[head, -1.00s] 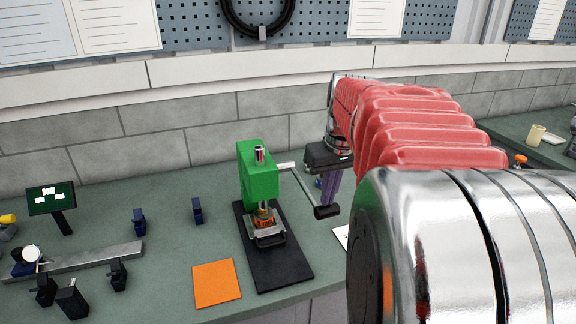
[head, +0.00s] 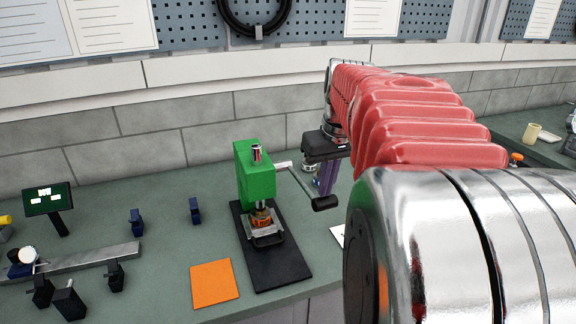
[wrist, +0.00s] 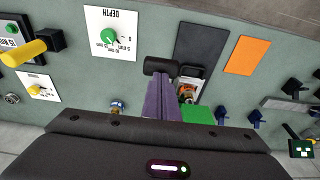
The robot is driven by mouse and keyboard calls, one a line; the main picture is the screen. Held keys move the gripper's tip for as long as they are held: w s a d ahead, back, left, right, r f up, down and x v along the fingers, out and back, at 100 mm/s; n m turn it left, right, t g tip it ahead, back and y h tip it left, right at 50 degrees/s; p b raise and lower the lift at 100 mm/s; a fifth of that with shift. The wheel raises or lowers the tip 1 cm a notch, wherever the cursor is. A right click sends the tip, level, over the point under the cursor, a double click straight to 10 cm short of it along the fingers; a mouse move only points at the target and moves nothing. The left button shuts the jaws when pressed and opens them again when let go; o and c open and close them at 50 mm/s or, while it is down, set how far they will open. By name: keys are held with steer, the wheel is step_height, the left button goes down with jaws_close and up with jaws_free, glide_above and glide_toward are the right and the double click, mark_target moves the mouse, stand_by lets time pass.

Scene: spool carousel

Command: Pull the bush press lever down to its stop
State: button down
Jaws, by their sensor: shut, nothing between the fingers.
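The green bush press (head: 255,172) stands on a black base plate (head: 280,268). Its lever (head: 303,185) slopes down to the right from the press's side and ends in a black grip (head: 325,203). My gripper (head: 327,186) is shut and empty, its purple fingers pointing down just above and behind the grip. In the wrist view the purple fingers (wrist: 160,88) reach toward the black grip (wrist: 160,66), which lies at their tips. I cannot tell whether they touch it. The fingers and gripper body hide part of the press in that view.
An orange mat (head: 215,284) lies left of the base plate. Blue clamps (head: 195,211) and a metal bar (head: 85,262) are farther left. A white DEPTH card with a green knob (wrist: 109,36) and a yellow-handled device (wrist: 22,53) show in the wrist view.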

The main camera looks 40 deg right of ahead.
steer(key=shift+v, duration=0.8)
steer(key=shift+r, duration=0.1)
steer(key=shift+w+d+r, duration=0.1)
steer(key=shift+w+r, duration=0.05)
steer(key=shift+r, duration=0.5)
steer(key=shift+w+r, duration=0.15)
steer(key=shift+r, duration=0.5)
steer(key=r, duration=0.2)
steer(key=shift+w+d+r, duration=0.1)
steer(key=shift+w+r, duration=0.25)
